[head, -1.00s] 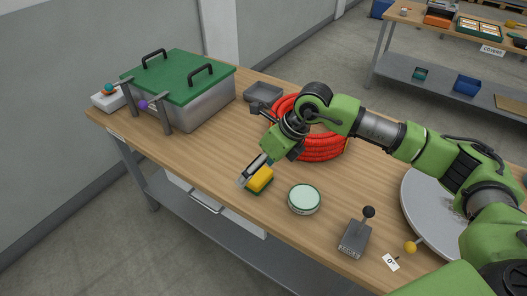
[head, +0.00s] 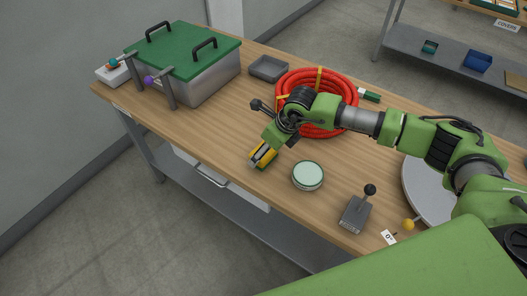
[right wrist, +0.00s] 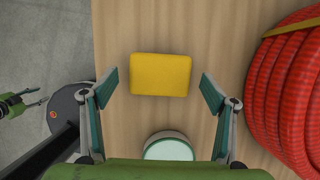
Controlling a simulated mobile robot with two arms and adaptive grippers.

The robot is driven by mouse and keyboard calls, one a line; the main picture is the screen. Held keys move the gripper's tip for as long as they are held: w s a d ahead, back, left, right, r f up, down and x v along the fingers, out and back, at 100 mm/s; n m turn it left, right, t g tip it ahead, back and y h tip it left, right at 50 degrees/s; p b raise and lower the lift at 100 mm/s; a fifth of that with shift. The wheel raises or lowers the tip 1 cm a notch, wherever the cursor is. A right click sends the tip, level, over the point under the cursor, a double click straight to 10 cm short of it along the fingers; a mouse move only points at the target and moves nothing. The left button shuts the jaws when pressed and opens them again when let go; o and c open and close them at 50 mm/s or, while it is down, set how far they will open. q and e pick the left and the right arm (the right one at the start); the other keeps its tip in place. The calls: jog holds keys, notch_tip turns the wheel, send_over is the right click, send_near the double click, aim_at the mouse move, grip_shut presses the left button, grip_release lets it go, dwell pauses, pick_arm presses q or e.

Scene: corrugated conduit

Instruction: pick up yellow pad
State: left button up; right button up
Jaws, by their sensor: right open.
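The yellow pad (right wrist: 161,75) lies on the wooden table and shows whole in the right wrist view, between and just beyond my open fingertips. In the head view the pad (head: 258,160) is partly hidden under my right gripper (head: 263,153), which points down over it near the table's front edge. In the right wrist view my right gripper (right wrist: 160,87) is open, with one finger on each side of the pad and a gap to both. Nothing is held.
A round pale-green-topped tin (head: 308,176) stands close to the pad. A coil of red conduit (head: 345,115) lies behind. A grey lever box (head: 356,212) and a round grey plate (head: 425,190) are to the right. A green-lidded metal bin (head: 205,75) stands at the left.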

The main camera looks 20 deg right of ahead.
jog(key=shift+x, duration=1.05)
jog(key=shift+w+f, duration=0.15)
jog(key=shift+f, duration=0.15)
jog(key=c, duration=1.1)
pick_arm(q)
jog(key=shift+s+a+r, duration=0.1)
jog(key=shift+s+r, duration=0.1)
jog(key=shift+s, duration=0.3)
jog(key=shift+s+a+r, duration=0.1)
jog(key=shift+s+r, duration=0.05)
jog(key=shift+s, duration=0.35)
pick_arm(e)
jog(key=shift+o, duration=0.2)
pick_arm(q)
jog(key=shift+w+d+f, duration=0.1)
jog(key=shift+w, duration=0.05)
pick_arm(e)
jog(key=shift+r, duration=0.15)
